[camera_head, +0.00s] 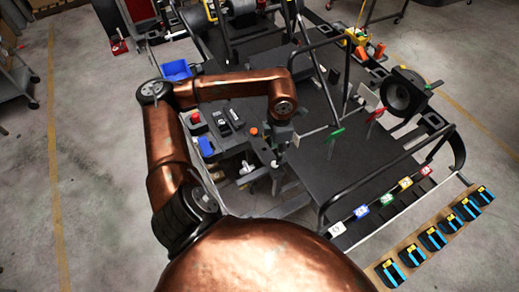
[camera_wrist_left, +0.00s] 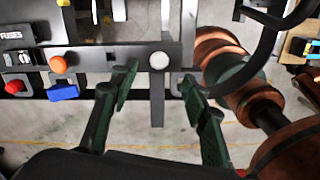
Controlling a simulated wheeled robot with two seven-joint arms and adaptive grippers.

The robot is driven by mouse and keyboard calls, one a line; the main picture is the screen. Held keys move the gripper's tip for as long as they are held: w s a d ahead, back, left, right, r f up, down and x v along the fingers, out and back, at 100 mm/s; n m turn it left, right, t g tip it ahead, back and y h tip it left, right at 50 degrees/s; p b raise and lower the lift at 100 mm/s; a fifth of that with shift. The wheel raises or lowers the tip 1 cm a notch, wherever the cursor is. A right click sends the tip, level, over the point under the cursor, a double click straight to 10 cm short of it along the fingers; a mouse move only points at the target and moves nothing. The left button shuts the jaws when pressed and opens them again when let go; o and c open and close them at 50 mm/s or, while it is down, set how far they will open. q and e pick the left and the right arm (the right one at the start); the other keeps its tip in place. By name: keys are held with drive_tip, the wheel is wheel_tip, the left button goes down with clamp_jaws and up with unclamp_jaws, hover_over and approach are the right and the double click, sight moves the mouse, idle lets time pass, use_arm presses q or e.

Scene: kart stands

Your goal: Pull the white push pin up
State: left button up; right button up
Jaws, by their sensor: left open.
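The white push pin (camera_wrist_left: 159,61) shows in the left wrist view as a round white top in a dark bar of the kart frame. My left gripper (camera_wrist_left: 158,82) is open, with its two dark green fingers to the left and right of the pin, their tips close to the bar. I see nothing between the fingers touching them. In the head view my left gripper (camera_head: 277,163) points down beside the black panel, and I cannot make out the pin clearly there. My right gripper is not in view.
An orange knob (camera_wrist_left: 59,64), a blue part (camera_wrist_left: 63,93) and a red button (camera_wrist_left: 14,87) sit left of the pin. A black tube (camera_wrist_left: 268,40) curves at the right. In the head view, a row of colored tags (camera_head: 384,198) lines the kart's front edge.

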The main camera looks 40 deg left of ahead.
sight(274, 163)
use_arm(q)
drive_tip(key=shift+s+a+f, duration=0.1)
drive_tip(key=shift+s+f, duration=0.05)
drive_tip(key=shift+f, duration=0.25)
wheel_tip(274, 163, down, 6)
drive_tip(key=shift+r+p, duration=0.15)
drive_tip(key=shift+p, duration=0.85)
drive_tip(key=shift+f, duration=0.6)
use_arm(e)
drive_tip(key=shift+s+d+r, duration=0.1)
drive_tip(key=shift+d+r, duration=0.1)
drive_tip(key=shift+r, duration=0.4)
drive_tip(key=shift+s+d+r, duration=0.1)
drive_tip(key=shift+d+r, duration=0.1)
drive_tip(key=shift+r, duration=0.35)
use_arm(q)
drive_tip(key=shift+c, duration=0.5)
drive_tip(key=c, duration=0.6)
clamp_jaws()
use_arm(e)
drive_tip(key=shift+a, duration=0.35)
